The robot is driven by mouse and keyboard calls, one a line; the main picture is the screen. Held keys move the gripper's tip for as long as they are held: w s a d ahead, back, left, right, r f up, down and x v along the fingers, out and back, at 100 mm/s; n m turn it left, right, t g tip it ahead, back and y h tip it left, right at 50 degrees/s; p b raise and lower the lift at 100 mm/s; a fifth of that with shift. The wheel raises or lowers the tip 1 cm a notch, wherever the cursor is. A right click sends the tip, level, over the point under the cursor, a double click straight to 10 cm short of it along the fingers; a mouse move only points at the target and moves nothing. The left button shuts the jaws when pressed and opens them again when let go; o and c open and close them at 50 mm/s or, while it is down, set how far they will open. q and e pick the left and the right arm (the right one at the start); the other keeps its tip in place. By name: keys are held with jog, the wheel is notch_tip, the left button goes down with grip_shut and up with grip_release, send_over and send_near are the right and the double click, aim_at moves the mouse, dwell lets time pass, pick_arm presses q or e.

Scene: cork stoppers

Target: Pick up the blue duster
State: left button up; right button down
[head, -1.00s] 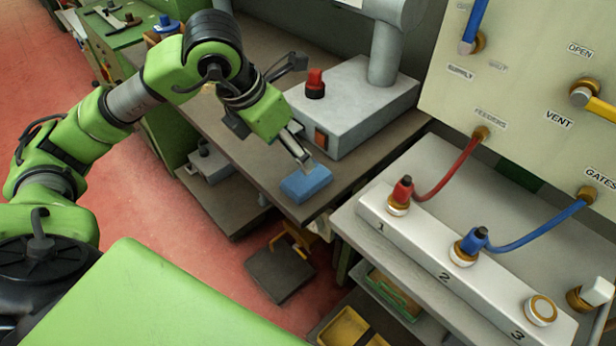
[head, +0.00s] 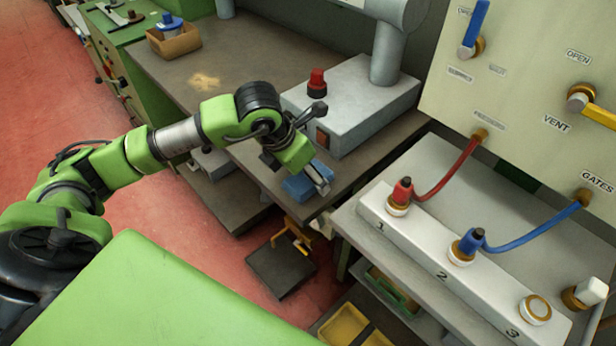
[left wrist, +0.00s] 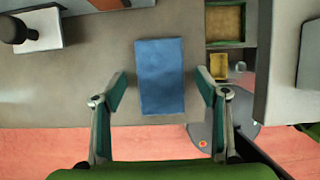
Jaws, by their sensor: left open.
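The blue duster (head: 300,187) lies on the grey-brown workbench (head: 262,165) near its front right corner. My left gripper (head: 322,185) is over the duster in the head view and hides part of it. In the left wrist view the duster (left wrist: 160,76) shows as a flat blue block between the two open fingers of my left gripper (left wrist: 160,90), with a gap on each side. The fingers look apart from it, and nothing is held. The height of the fingers above the bench is hard to tell. My right gripper is not in view.
A grey machine base (head: 350,105) with a red knob (head: 317,82) stands behind the duster. To the right is a white manifold (head: 430,250) with red and blue hoses. A cardboard box (head: 175,42) sits at the bench's far left. A gap separates the bench from the manifold's table.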

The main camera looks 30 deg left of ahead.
pick_arm(q)
jog(key=c, duration=1.1)
jog(key=shift+r, duration=0.15)
jog(key=shift+r+p, duration=0.3)
notch_tip(320, 180, up, 2)
jog(key=shift+r+p, duration=0.1)
jog(key=shift+p, duration=0.6)
jog(key=shift+s+a+r+b, duration=0.45)
jog(key=shift+s+a+r, duration=0.3)
jog(key=shift+a+r, duration=1.2)
jog(key=shift+s+a+r+b, duration=0.4)
jog(key=shift+s+a+r, duration=0.7)
jog(key=shift+a, duration=1.35)
jog(key=shift+s+a+r+b, duration=0.45)
jog(key=shift+a+r, duration=1.45)
jog(key=shift+a, duration=0.3)
